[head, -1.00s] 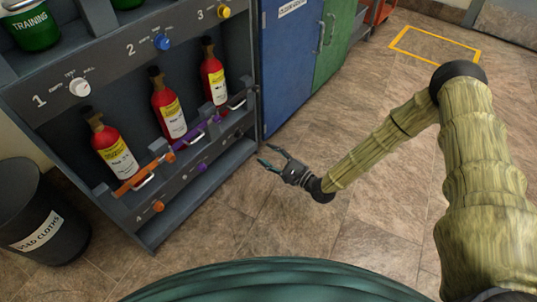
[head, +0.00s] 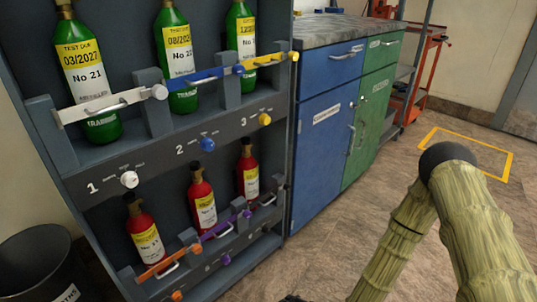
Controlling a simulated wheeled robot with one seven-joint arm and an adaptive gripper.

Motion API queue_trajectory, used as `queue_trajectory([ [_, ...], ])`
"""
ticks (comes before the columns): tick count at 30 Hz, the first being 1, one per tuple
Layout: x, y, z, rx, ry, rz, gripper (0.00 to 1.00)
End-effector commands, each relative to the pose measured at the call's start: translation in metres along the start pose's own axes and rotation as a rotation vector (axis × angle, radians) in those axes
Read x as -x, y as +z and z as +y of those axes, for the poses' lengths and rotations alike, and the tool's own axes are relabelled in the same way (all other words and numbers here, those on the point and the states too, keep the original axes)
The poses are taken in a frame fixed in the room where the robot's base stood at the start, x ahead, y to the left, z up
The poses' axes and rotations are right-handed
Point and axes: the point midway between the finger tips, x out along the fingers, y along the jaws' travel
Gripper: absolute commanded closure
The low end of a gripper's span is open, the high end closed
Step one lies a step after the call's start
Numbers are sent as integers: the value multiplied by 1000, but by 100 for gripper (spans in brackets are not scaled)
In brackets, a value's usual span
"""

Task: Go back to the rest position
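My arm (head: 405,235) shows at the right of the head view, bent at a dark elbow joint, its forearm running down out of the bottom edge. Of my gripper (head: 292,298) only a dark sliver seems to show at the bottom edge. Its fingers are cut off, so I cannot tell whether it is open or holds anything. The cylinder rack (head: 105,165) stands at the left. Its upper shelf holds green cylinders (head: 84,72) behind white, blue and yellow bars. Its lower shelf holds red cylinders (head: 146,236) behind orange and purple bars.
A blue cabinet (head: 318,160) and a green cabinet (head: 370,125) stand right of the rack. A dark bin (head: 40,255) is at the lower left. An orange trolley (head: 425,65) stands at the back. The floor around the yellow floor marking (head: 472,136) is clear.

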Motion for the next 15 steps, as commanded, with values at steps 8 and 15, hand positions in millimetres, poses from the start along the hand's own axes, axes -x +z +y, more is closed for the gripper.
queue_trajectory([
  [8,75,28,75,371,376,-15,55],
  [15,153,35,121,640,662,-98,55],
])
